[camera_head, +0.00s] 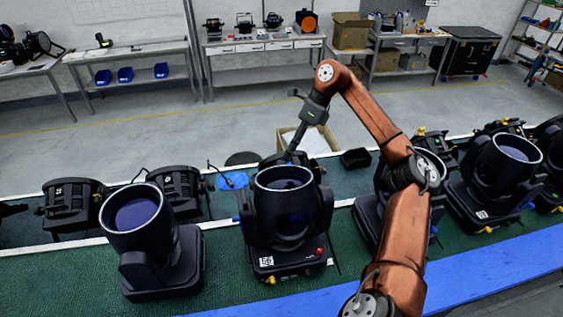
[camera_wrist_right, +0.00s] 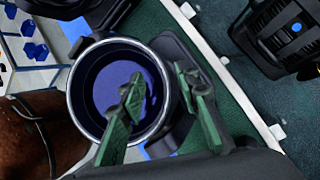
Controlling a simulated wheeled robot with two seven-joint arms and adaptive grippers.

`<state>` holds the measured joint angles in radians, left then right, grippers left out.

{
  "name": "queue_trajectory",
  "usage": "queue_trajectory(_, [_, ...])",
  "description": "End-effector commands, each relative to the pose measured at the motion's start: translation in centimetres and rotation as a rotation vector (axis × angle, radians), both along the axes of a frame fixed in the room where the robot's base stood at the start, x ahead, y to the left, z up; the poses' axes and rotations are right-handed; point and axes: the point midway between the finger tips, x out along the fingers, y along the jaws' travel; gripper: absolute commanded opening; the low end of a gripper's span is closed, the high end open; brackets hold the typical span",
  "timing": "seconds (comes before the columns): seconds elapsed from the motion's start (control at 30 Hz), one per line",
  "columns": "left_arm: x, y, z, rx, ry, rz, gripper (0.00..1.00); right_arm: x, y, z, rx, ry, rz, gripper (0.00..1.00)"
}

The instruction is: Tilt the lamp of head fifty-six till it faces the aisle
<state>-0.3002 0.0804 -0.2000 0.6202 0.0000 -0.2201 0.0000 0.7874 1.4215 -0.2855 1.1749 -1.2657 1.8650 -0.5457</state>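A black moving-head lamp (camera_head: 285,228) stands at the middle of the green bench, its round blue-tinted lens facing up and towards me. Its number is too small to read, so I cannot tell which one is head fifty-six. My right gripper (camera_head: 291,156) reaches down just behind this lamp's rim. In the right wrist view the right gripper (camera_wrist_right: 159,82) is open; one finger shows over the lens (camera_wrist_right: 108,88), the other outside the rim. I cannot tell if either touches. My left gripper is out of view.
Another lamp (camera_head: 146,245) stands to the left and more (camera_head: 494,180) to the right. Black units (camera_head: 72,205) line the bench behind, with a cardboard box (camera_head: 312,141) beyond. A blue strip (camera_head: 490,266) runs along the near edge. The grey aisle floor (camera_head: 150,135) is open.

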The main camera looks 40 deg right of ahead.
Motion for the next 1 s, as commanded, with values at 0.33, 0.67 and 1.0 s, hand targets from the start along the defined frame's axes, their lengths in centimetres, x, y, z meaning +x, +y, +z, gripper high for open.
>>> queue_trajectory(0.33, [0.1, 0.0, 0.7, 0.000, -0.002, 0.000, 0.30, 0.6, 2.2, -4.1, 0.002, -0.002, 0.001, 0.30])
queue_trajectory(0.67, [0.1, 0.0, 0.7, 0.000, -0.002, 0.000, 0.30, 0.7, 2.6, -4.7, 0.002, -0.004, 0.000, 0.30])
queue_trajectory(1.0, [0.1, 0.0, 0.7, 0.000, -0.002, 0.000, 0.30, 0.7, 2.6, -4.6, 0.002, -0.004, 0.000, 0.10])
